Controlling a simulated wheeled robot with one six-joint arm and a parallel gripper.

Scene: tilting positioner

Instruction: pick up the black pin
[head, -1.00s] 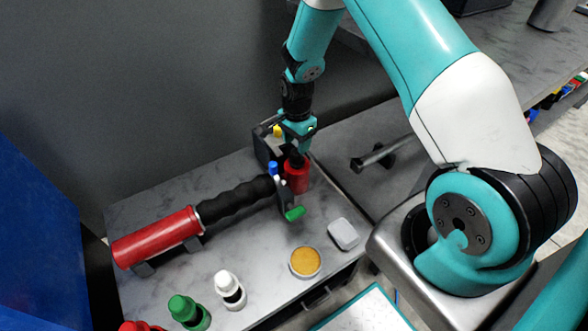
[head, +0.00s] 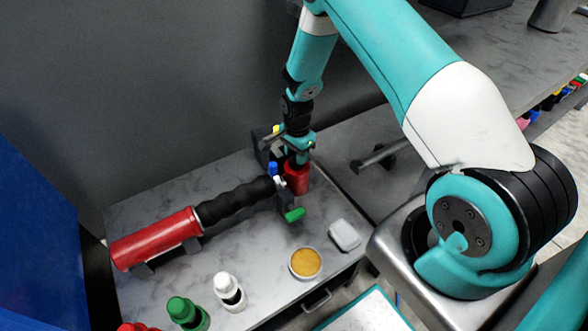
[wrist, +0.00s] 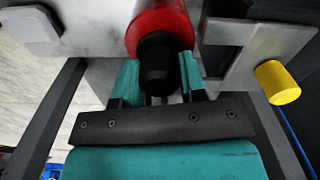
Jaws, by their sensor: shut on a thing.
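The black pin (wrist: 158,65) shows in the wrist view as a dark, rounded piece at the end of a red cylinder (wrist: 160,22). My gripper (wrist: 156,80) is shut on it, with one teal finger against each side. In the head view my gripper (head: 298,158) points down at the top of the same red cylinder (head: 297,180), and its fingers hide most of the black pin there. The cylinder stands upright beside the grey bracket of the positioner. I cannot tell whether pin and cylinder are one piece.
A red cylinder with a ribbed black grip (head: 235,200) lies to the left. Blue (head: 273,168), green (head: 294,214) and yellow (wrist: 278,82) knobs sit close to my gripper. Green (head: 186,312) and white (head: 228,289) bottle-like pieces, a tan round dish (head: 305,263) and a grey block (head: 344,235) stand in front.

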